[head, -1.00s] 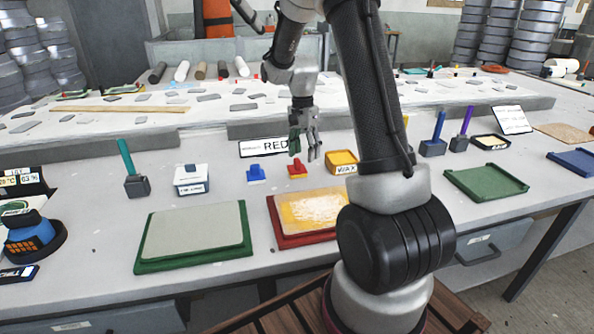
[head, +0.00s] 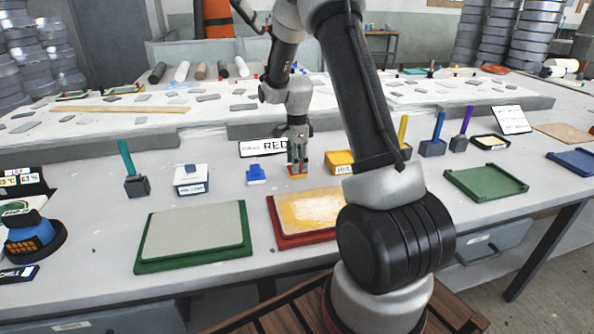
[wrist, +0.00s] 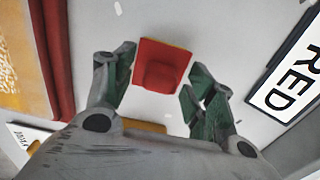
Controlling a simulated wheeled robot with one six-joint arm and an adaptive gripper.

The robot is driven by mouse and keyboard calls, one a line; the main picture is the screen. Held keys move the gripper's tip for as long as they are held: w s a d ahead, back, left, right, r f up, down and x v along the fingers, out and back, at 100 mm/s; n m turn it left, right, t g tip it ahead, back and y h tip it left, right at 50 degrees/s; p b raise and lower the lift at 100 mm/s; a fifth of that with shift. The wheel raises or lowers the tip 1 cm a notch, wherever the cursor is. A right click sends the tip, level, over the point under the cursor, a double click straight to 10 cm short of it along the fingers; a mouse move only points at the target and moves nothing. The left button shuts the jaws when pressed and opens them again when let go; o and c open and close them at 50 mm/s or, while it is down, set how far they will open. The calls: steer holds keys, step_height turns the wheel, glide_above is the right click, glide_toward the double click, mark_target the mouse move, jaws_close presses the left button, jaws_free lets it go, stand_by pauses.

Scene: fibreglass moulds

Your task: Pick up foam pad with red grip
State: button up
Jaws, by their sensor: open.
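The foam pad with the red grip (wrist: 161,66) lies on the grey table, its red grip facing up, and is centred ahead of my fingers in the wrist view. In the head view the pad (head: 298,175) shows only partly, below my gripper (head: 298,160), which points down over it. In the wrist view my gripper (wrist: 160,92) is open, with one green-padded finger on each side of the pad. The left fingertip is close to the pad's edge; I cannot tell whether it touches. The right finger is a little apart from it.
A white sign reading RED (head: 262,147) stands just behind. A red-framed mould (head: 290,238) lies in front, beside a green-framed one (head: 145,265).

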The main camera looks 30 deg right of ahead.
steer(key=shift+f, duration=0.15)
steer(key=c, duration=1.2)
step_height(320, 180, up, 10)
steer(key=o, duration=0.4)
steer(key=shift+c, duration=1)
